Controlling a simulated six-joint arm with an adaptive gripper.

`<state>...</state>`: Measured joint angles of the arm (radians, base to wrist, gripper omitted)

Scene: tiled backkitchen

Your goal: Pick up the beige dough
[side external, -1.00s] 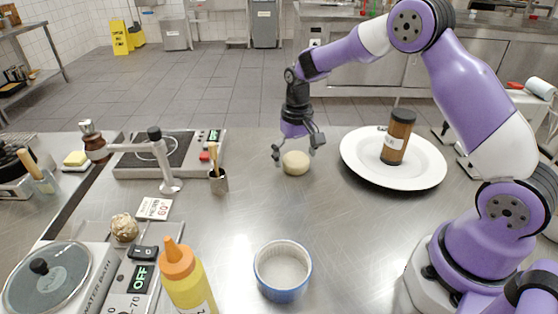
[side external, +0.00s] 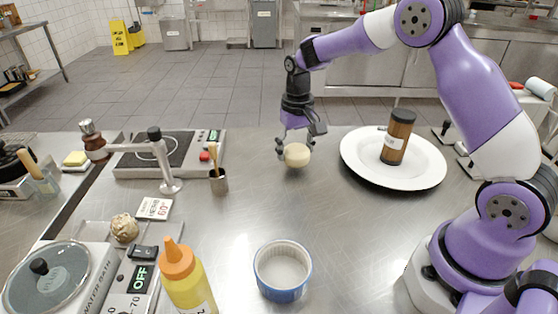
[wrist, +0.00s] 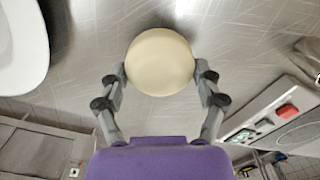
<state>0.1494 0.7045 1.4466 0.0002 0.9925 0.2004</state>
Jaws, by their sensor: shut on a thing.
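The beige dough (side external: 297,155) is a pale round ball in the middle of the steel counter area in the side external view. My gripper (side external: 295,150) is shut on it, with one finger at each side, and holds it slightly above the counter. In the wrist view the dough (wrist: 160,62) sits between the two fingertips of my gripper (wrist: 160,74), which touch its left and right sides.
A white plate (side external: 356,171) with a brown jar (side external: 397,138) stands to the right. A hot plate (side external: 180,148) and a small cup with a brush (side external: 219,182) are to the left. A blue ramekin (side external: 283,290) and a yellow bottle (side external: 190,285) stand in front.

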